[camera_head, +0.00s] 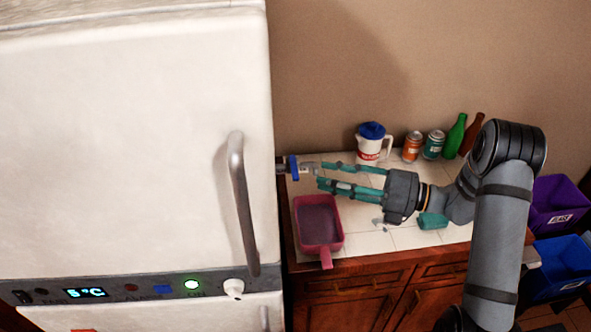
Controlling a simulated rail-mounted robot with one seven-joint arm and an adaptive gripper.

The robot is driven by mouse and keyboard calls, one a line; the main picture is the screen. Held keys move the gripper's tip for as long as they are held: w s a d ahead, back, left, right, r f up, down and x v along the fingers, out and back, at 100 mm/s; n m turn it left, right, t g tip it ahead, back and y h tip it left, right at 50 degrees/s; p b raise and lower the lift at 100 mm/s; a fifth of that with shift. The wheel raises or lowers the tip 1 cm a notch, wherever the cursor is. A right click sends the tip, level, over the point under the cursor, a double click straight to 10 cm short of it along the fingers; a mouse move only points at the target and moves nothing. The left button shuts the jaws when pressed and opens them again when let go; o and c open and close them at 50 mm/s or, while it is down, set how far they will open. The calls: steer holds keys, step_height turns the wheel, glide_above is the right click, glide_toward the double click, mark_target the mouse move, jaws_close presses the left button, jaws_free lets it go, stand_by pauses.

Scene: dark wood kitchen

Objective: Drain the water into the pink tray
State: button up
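The pink tray (323,249) sits on the tiled counter at its left front, close to the white appliance. Its inside looks greyish purple; I cannot tell whether this is water. A metal tap with a blue handle (293,168) sticks out from the appliance's right side, behind the tray. A short pale metal part seems to continue from it towards my gripper. My gripper (320,175) reaches left over the counter, with its teal fingers apart. Its fingertips are just right of the tap, above and behind the tray. I see nothing clearly held between them.
The large white appliance (120,150) with a vertical handle fills the left. A white pitcher with a blue lid (373,143), two cans (423,147) and two bottles (463,137) stand at the counter's back. A teal item (432,221) lies below my wrist. Bins (561,265) stand right.

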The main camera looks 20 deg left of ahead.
mark_target(295, 172)
steer(key=a+p, duration=0.3)
steer(key=a, duration=0.5)
steer(key=shift+a, duration=0.3)
steer(key=shift+s, duration=0.1)
steer(key=shift+c, duration=0.4)
steer(key=c, duration=0.7)
jaws_close()
